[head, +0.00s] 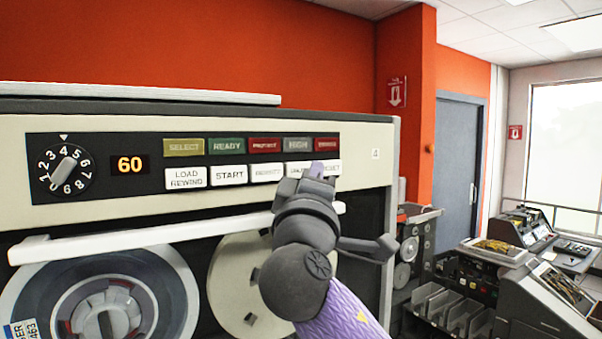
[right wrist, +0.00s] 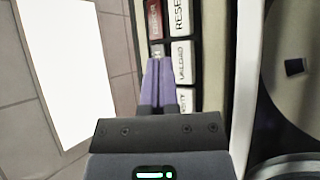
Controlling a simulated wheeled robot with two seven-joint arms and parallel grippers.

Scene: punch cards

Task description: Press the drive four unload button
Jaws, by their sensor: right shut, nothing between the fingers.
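The drive's control panel (head: 355,190) bears a small "4" label at its right end. The white unload button (head: 295,168) is in its lower row, between density and reset, partly hidden by my right gripper (head: 317,170) in the head view. In the right wrist view the unload button (right wrist: 183,62) shows just right of the purple fingertips (right wrist: 157,58). The right gripper is shut and empty, its tips pointing at the panel by the unload button and the indicator row above it. I cannot tell whether they touch. My left gripper is out of view.
Beside unload are the reset button (right wrist: 181,16) and the density button (head: 267,172). A selector dial (head: 66,169) and a "60" display (head: 130,165) are at left. A white ledge (head: 150,241) and tape reels (head: 100,300) lie below. Other machines (head: 550,300) stand at right.

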